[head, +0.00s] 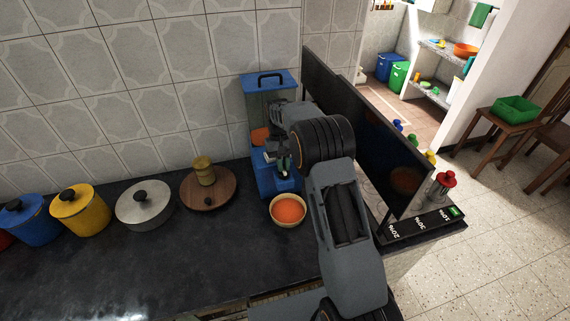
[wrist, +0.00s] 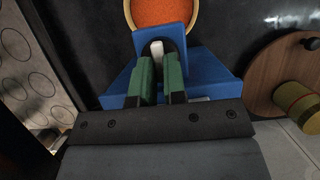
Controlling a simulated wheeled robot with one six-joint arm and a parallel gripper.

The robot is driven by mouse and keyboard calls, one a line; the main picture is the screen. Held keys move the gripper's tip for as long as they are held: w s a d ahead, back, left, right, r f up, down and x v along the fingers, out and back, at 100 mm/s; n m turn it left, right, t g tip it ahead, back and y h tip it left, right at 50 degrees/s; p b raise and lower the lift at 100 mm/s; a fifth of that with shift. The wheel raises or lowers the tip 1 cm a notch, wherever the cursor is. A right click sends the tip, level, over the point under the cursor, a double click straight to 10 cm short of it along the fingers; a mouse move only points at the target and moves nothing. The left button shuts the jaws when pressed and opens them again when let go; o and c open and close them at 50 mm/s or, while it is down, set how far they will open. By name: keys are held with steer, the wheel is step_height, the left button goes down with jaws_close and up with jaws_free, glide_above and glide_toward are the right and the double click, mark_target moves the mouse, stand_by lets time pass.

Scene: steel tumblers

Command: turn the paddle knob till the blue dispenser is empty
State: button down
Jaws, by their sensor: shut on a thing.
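The blue dispenser (head: 262,80) stands against the tiled wall, with a blue lid, a clear hopper and a blue base. Some orange contents (head: 260,136) show low in the hopper; my arm hides part of it. My gripper (head: 282,160) is at the dispenser's front. In the wrist view my gripper (wrist: 160,82) has its green fingers shut on the pale paddle knob (wrist: 157,48), in front of the blue body (wrist: 118,84). A bowl (head: 288,223) stands below the spout, filled with orange contents; it also shows in the wrist view (wrist: 130,14).
A round wooden board (head: 225,190) with a yellowish container (head: 204,171) is to the left. A lidded pot (head: 143,208), a yellow canister (head: 80,212) and a blue canister (head: 30,222) stand further left. A dark upright panel (head: 372,135) is close on the right. The front counter is clear.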

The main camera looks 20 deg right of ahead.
steer(key=c, duration=1.2)
jaws_free()
steer(key=shift+w, duration=0.1)
steer(key=p+v, duration=0.1)
steer(key=v, duration=1.2)
steer(key=shift+r, duration=0.35)
steer(key=shift+r, duration=0.1)
